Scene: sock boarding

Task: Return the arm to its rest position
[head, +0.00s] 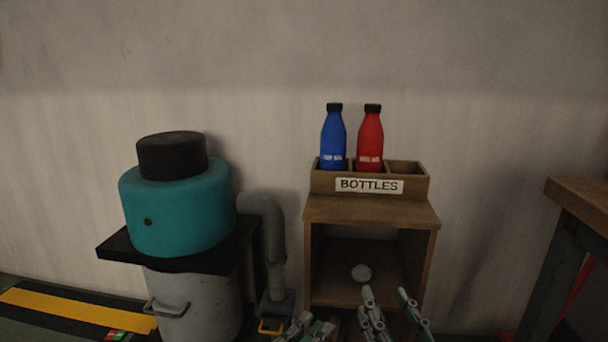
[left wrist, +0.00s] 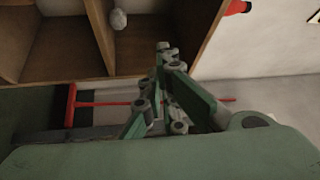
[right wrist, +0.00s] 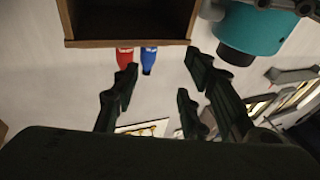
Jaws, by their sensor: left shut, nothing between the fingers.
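My left gripper (head: 307,325) is low in the head view, left of my right gripper. In the left wrist view its green fingers (left wrist: 168,55) are together with nothing between them, in front of a wooden shelf. My right gripper (head: 387,294) is in front of the shelf's lower opening in the head view. Its fingers are spread and empty, and they also stand apart in the right wrist view (right wrist: 160,77). Most of both arms is out of view.
The wooden shelf (head: 430,255) carries a bottle box (head: 325,184) with a blue bottle (head: 333,140) and a red bottle (head: 370,140). A teal drum-shaped machine (head: 178,212) stands left, a table (head: 585,200) right.

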